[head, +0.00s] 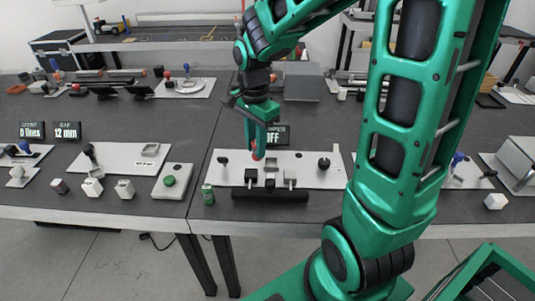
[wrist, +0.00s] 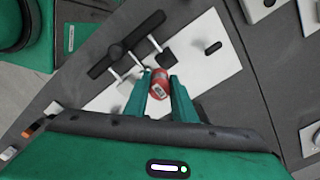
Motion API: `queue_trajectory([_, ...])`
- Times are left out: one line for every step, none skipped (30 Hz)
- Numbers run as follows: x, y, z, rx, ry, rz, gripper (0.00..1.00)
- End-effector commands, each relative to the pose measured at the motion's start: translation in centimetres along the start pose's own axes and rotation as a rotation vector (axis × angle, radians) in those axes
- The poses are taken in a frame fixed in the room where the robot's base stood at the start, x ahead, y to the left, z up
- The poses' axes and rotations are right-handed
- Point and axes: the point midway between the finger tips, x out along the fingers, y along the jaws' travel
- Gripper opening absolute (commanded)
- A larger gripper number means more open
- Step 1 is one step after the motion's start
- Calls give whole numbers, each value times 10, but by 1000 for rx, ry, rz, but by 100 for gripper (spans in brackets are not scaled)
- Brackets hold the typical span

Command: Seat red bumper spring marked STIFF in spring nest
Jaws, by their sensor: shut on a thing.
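My gripper (head: 261,143) is shut on the red bumper spring (head: 256,151), low over the white plate (head: 308,168). In the wrist view the red spring (wrist: 160,85) sits between my green fingertips (wrist: 161,79), with a pale label whose lettering is too small to read. The spring is just above or at the plate's fixtures; I cannot tell whether it touches them. A small dark and light block (head: 270,175) stands at the plate's front middle, below the spring; I cannot tell for sure that it is the spring nest. A dark square piece (wrist: 167,58) shows just beyond the spring.
A black bumper bar (head: 270,195) lies along the plate's front, with rods towards the plate. A green cylinder (head: 208,194) stands left of it. A black knob (head: 323,163) rises at the plate's right. A dark sign (head: 276,131) stands behind. A green-button box (head: 171,181) is at left.

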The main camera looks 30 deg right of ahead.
Motion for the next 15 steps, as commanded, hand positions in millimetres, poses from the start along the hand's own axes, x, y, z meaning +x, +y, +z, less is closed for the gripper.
queue_trajectory([7,-2,-10,4,-1,4,0])
queue_trajectory([11,-4,-16,4,-1,3,0])
queue_trajectory([15,-5,-24,5,-1,4,0])
queue_trajectory([19,-6,-30,5,-1,4,0])
queue_trajectory([23,-8,-35,4,-1,4,0])
queue_trajectory([27,-10,-43,5,-1,3,0])
queue_trajectory([30,-11,-48,4,-1,4,0])
queue_trajectory([33,-12,-52,4,0,3,0])
queue_trajectory([36,-14,-58,1,0,2,0])
queue_trajectory([39,-15,-62,2,-1,2,0])
queue_trajectory([41,-16,-65,2,-1,2,0])
queue_trajectory([43,-17,-68,1,0,2,0])
queue_trajectory([44,-18,-70,0,0,1,0])
queue_trajectory([45,-18,-72,-1,0,1,0])
queue_trajectory([46,-18,-73,-1,0,1,0])
